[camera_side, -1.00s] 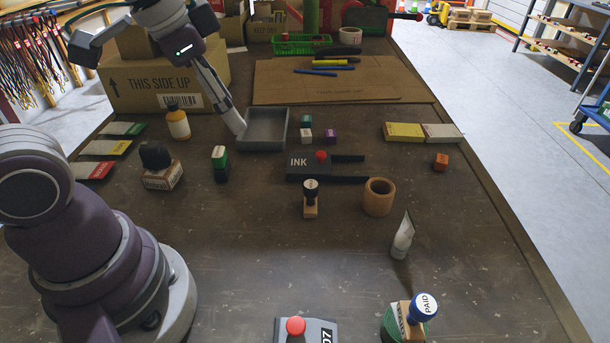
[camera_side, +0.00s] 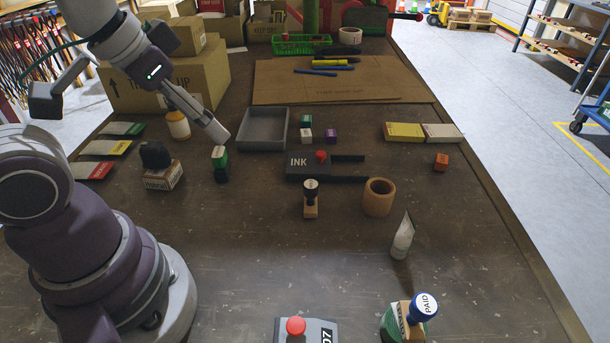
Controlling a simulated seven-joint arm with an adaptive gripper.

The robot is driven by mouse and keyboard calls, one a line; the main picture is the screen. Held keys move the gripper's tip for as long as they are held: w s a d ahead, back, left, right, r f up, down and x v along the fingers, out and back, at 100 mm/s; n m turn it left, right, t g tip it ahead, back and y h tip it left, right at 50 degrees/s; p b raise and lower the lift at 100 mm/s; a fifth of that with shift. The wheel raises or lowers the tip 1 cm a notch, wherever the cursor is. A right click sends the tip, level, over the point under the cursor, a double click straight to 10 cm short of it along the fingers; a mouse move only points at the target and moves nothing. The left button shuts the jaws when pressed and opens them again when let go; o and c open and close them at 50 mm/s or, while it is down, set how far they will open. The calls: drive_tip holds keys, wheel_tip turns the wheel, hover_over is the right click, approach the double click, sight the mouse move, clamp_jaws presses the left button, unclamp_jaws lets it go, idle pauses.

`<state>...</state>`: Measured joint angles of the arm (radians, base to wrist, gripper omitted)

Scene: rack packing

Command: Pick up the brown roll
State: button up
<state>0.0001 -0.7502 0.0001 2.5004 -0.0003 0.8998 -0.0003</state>
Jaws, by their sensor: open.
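The brown roll (camera_side: 379,198) stands upright on the table, right of centre, with its hollow opening facing up. My gripper (camera_side: 218,134) is in the air at the left, near the grey tray and above the green-topped black stamp (camera_side: 220,164). It is open and holds nothing that I can see. It is well to the left of the brown roll and apart from it. Nothing hides the roll.
A wooden-handled stamp (camera_side: 311,200) stands just left of the roll, and the black INK pad (camera_side: 306,166) lies behind it. A white tube (camera_side: 402,238) stands in front of the roll. The table right of the roll is clear.

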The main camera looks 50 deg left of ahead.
drive_tip(key=o, duration=0.6)
drive_tip(key=m+g+h, duration=0.1)
drive_tip(key=m+h, duration=0.1)
drive_tip(key=m, duration=0.3)
hover_over(380, 187)
drive_tip(key=s+a, duration=0.2)
drive_tip(key=s, duration=0.2)
wheel_tip(380, 187, down, 9)
drive_tip(key=x, duration=1)
drive_tip(key=shift+d+f, duration=0.15)
drive_tip(key=shift+f, duration=0.1)
